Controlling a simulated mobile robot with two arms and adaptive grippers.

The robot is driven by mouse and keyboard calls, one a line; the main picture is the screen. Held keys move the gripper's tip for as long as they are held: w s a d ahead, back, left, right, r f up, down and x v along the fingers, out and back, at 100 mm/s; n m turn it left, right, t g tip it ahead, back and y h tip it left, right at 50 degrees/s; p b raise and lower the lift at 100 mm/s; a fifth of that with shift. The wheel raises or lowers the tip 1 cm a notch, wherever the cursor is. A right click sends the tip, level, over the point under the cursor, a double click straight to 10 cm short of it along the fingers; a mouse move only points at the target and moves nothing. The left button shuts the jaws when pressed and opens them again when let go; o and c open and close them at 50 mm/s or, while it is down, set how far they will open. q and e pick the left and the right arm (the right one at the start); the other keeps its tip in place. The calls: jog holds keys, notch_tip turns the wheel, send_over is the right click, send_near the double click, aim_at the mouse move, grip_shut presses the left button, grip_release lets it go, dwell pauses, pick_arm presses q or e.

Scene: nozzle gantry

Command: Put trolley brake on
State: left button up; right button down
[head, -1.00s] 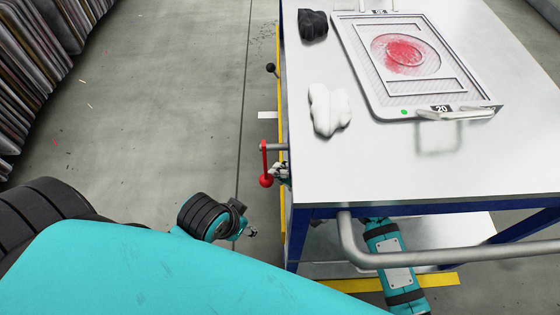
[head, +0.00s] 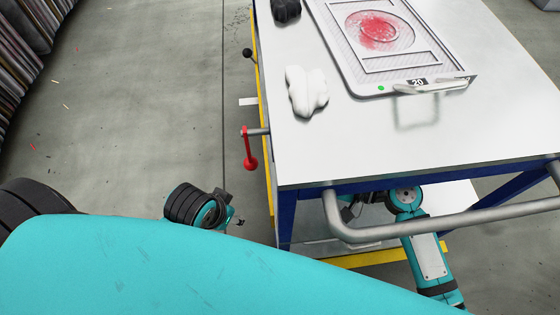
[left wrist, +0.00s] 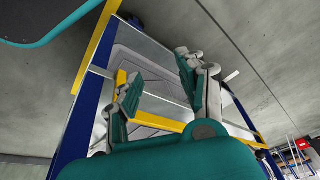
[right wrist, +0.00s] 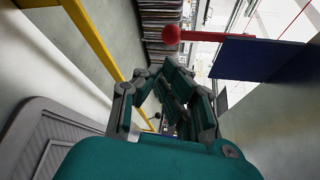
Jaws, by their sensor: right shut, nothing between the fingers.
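The trolley (head: 340,150) has a pale top and a blue frame. A red brake lever (head: 249,148) with a ball end hangs down at its left side, on a short grey shaft. The red ball (right wrist: 171,34) also shows in the right wrist view, beyond my right gripper (right wrist: 160,78). That gripper is shut and empty, apart from the lever; in the head view it is hidden under the trolley top. My left gripper (head: 239,222) is low, left of the trolley's near corner. The left wrist view shows it open and empty (left wrist: 158,75).
A grey push bar (head: 440,222) runs along the trolley's near end. A tray (head: 385,50) with red powder, a white lump (head: 306,91) and a dark lump (head: 286,10) lie on top. A black knob (head: 247,54) sticks out at the left.

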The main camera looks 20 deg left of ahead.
jog(key=shift+s+d+r, duration=0.1)
jog(key=shift+d+r, duration=0.1)
jog(key=shift+d, duration=1.15)
